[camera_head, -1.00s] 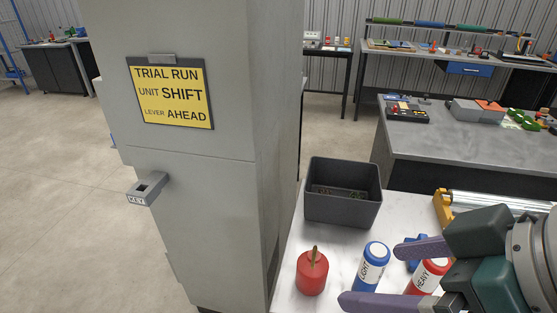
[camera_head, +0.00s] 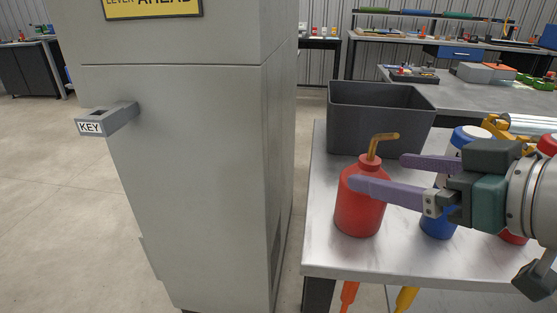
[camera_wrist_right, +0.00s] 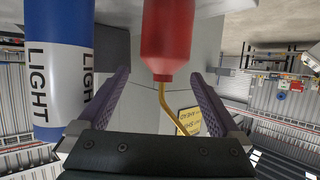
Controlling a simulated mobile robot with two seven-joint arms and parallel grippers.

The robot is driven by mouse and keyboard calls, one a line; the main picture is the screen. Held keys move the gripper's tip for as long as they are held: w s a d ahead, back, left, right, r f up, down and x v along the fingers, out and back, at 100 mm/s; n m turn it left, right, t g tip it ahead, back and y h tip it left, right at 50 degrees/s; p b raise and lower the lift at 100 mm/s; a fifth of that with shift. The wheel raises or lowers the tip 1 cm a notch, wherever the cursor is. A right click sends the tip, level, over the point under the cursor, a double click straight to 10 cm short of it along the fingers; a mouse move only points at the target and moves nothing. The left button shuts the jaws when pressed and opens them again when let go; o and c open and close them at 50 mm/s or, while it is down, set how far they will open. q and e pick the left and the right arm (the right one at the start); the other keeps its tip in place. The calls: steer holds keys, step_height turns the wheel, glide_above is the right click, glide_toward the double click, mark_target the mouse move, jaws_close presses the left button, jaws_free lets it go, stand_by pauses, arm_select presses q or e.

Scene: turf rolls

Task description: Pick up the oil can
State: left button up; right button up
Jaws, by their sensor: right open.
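The red oil can (camera_head: 360,205) with a bent brass spout stands upright near the left end of the light table. My right gripper (camera_head: 376,171) comes in from the right, open, with one finger crossing in front of the can's upper part and the other finger behind, by its right side. In the right wrist view the picture is upside down: the oil can (camera_wrist_right: 168,40) shows between the two spread fingers (camera_wrist_right: 160,78), its spout pointing towards the palm. I cannot tell whether a finger touches it. My left gripper is not in view.
A blue-and-white LIGHT bottle (camera_head: 438,224) stands close right of the can, partly hidden by my gripper. A red bottle (camera_head: 513,238) is further right. A dark open bin (camera_head: 375,125) stands behind. A tall grey cabinet (camera_head: 190,160) with a KEY holder (camera_head: 92,127) rises at left.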

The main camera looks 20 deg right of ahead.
mark_target(351, 169)
steer(key=x, duration=0.7)
steer(key=shift+w+a+f+b, duration=0.1)
steer(key=shift+a+f+b, duration=0.15)
steer(key=shift+b, duration=0.15)
steer(key=shift+r, duration=0.1)
steer(key=c, duration=1.5)
